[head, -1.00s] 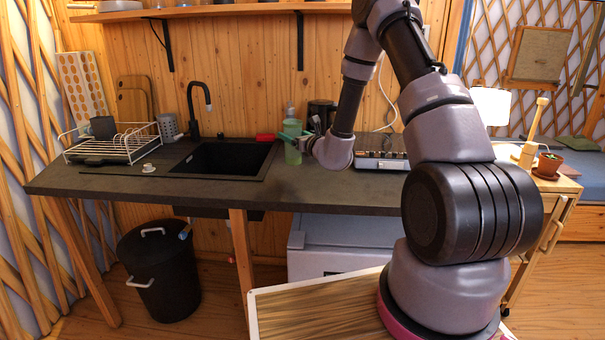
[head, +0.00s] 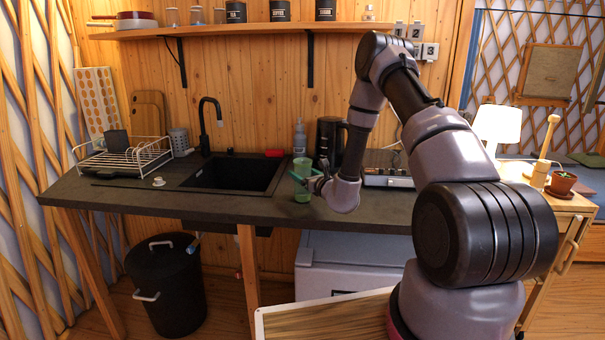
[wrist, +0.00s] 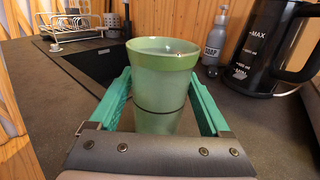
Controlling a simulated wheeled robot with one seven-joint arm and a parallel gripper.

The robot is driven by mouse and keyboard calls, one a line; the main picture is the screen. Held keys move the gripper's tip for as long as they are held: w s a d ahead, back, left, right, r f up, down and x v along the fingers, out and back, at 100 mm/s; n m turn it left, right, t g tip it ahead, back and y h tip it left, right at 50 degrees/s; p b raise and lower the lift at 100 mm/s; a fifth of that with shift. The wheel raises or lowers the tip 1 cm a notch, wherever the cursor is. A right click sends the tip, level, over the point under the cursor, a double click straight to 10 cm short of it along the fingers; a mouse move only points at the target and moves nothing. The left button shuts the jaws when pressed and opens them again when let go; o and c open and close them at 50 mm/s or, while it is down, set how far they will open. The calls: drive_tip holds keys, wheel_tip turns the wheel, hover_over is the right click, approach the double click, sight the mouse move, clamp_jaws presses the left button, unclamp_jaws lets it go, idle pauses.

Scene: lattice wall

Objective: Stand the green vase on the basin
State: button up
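The green vase (head: 302,166) stands upright on the dark counter, right of the sink. In the wrist view the vase (wrist: 161,90) rises between the two teal fingers of my gripper (wrist: 160,78). The fingers flank it and look open, with a gap on the right; whether the left one touches is unclear. In the head view my gripper (head: 301,180) is low at the vase, and its fingers hide part of it. The basin (head: 232,174) is the black sink set into the counter, with nothing visible in it.
A soap bottle (wrist: 215,38) and a black kettle (wrist: 270,50) stand close behind and right of the vase. A black faucet (head: 206,125) rises behind the basin. A dish rack (head: 125,155) and small white cup (head: 158,181) are on the left.

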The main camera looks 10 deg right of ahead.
drive_tip(key=shift+o, duration=0.7)
drive_tip(key=shift+r, duration=0.15)
